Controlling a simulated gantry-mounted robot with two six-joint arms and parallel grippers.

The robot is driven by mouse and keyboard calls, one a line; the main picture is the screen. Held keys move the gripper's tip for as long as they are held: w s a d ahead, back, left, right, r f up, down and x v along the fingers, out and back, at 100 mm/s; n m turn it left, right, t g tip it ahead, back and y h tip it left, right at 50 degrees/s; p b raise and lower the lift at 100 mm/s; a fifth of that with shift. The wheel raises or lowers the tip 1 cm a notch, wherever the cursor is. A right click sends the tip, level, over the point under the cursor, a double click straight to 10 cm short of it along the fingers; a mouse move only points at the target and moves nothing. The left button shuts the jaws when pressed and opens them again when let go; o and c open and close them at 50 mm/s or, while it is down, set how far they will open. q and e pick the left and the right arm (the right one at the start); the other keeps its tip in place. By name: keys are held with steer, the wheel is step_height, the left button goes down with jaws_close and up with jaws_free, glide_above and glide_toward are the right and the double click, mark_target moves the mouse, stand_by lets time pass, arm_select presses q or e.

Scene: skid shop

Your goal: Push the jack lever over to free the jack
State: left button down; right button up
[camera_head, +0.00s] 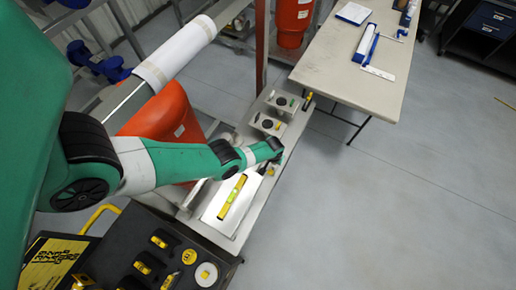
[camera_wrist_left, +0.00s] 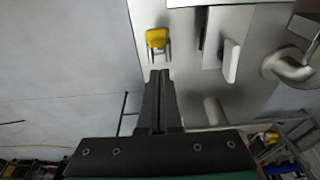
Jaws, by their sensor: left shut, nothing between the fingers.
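My left arm reaches in from the left in the head view, and its gripper (camera_head: 279,157) is low over the long metal skid plate (camera_head: 224,246). In the left wrist view the fingers (camera_wrist_left: 160,74) are together and empty. Just beyond their tips is a small yellow-capped lever (camera_wrist_left: 156,38) with two grey prongs, on the metal plate. The fingertips are close below the prongs; I cannot tell whether they touch. In the head view a small yellow part (camera_head: 271,171) shows beside the gripper, partly hidden by it. My right gripper is not in view.
A yellow spirit level (camera_head: 233,197) lies on the skid. Two metal blocks with dark round holes (camera_head: 267,123) stand farther along it. A black tool case (camera_head: 122,238) is at the lower left, a table (camera_head: 325,65) at the upper right. Open floor lies right.

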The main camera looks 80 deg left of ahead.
arm_select(q)
steer(key=r+p, duration=0.1)
steer(key=r, duration=0.1)
steer(key=r+p, duration=0.3)
steer(key=shift+w+a+r, duration=0.25)
steer(key=shift+a+r, duration=0.05)
stand_by(0.4)
